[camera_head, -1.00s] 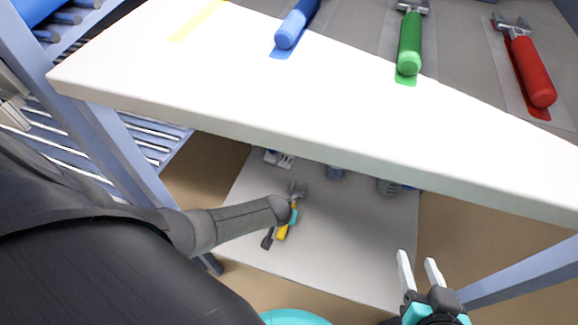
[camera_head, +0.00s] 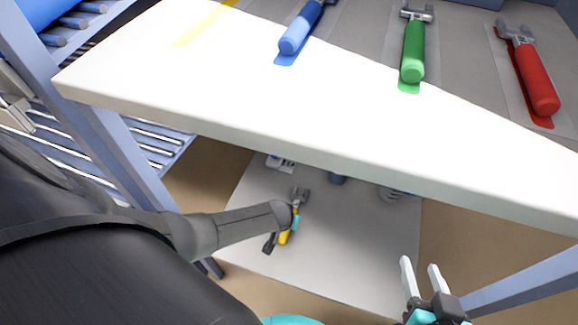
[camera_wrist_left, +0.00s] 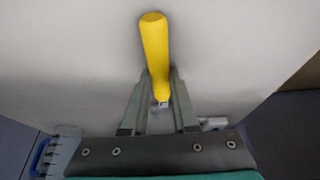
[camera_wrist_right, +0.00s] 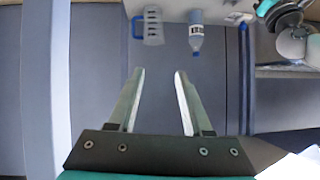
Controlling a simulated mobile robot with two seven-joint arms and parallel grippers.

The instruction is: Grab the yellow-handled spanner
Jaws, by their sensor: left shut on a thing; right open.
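I cannot tell whether the spanner touches the shelf. My right gripper (camera_head: 421,275) is open and empty in front of the worktop; its spread fingers also show in the right wrist view (camera_wrist_right: 159,90).
The white worktop (camera_head: 250,115) overhangs the lower shelf (camera_head: 350,240). Blue (camera_head: 296,36), green (camera_head: 413,55) and red (camera_head: 538,85) handled tools lie on it beside an empty yellow outline (camera_head: 205,25). A bottle (camera_wrist_right: 195,38) and a clear blue-handled container (camera_wrist_right: 153,27) stand on the shelf.

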